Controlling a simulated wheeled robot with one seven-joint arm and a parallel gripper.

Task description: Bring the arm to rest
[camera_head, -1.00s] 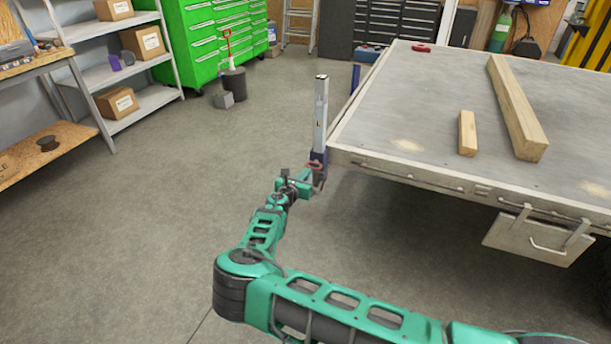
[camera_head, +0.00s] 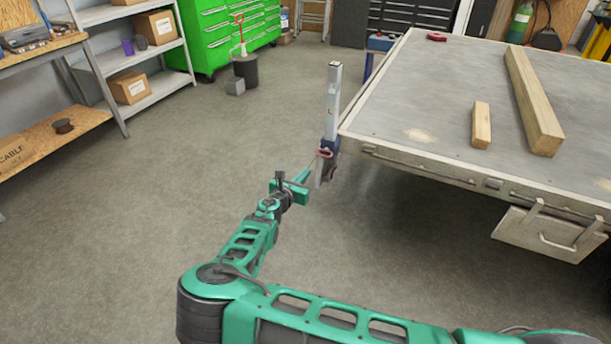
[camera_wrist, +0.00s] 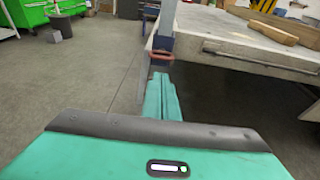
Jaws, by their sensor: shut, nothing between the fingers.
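My green arm reaches forward from the bottom right of the head view, bends at the elbow, and ends in my gripper (camera_head: 304,178). My gripper is low over the floor, just left of the upright grey post (camera_head: 332,105) at the trailer's near left corner. In the wrist view its two green fingers (camera_wrist: 165,90) lie together, with nothing between them. They point toward the post's foot and its red handle (camera_wrist: 161,55). The handle also shows in the head view (camera_head: 324,153). I cannot tell whether the fingertips touch the post or stand just short of it.
The trailer bed (camera_head: 420,95) carries a long timber (camera_head: 534,105) and a short wood block (camera_head: 481,125). Shelving (camera_head: 150,95), a workbench (camera_head: 50,125) and a green cabinet (camera_head: 220,35) stand at left. Floor (camera_head: 190,170) between is clear.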

